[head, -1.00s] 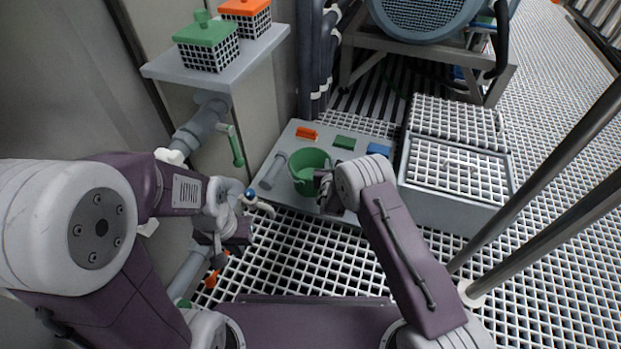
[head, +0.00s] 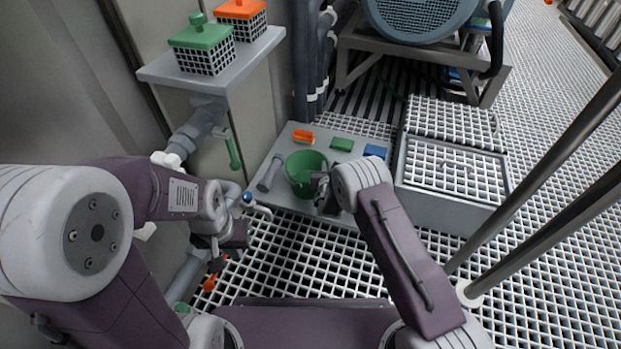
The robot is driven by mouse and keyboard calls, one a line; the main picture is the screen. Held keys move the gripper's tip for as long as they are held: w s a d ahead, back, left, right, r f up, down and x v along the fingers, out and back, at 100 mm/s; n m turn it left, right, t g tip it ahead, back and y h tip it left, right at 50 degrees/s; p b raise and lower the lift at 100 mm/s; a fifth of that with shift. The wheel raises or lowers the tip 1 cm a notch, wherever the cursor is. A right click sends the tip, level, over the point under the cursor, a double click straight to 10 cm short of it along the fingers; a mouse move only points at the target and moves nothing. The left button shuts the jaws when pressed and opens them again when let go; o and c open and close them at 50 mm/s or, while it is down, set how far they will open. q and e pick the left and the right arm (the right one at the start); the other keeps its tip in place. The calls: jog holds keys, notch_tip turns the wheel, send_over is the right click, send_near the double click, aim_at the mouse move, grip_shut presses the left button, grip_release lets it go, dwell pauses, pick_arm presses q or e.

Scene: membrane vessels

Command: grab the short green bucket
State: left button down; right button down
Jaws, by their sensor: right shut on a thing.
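The short green bucket (head: 303,171) stands upright on the grey board (head: 282,205) in the middle of the head view. My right gripper (head: 319,190) is at the bucket's right side, shut on its rim or wall; the fingers are partly hidden by the wrist. My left gripper (head: 240,232) hangs over the grating to the left, apart from the bucket, near a blue-handled valve. Its fingers are too small and dark to tell open from shut.
An orange brush (head: 303,136), a green block (head: 342,144), a blue block (head: 375,151) and a grey cylinder (head: 270,173) lie on the board around the bucket. A grating-topped box (head: 450,205) stands right. Green-lidded (head: 200,34) and orange-lidded baskets (head: 240,10) sit on a shelf.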

jog(key=shift+s+f, duration=0.15)
jog(key=shift+f, duration=0.1)
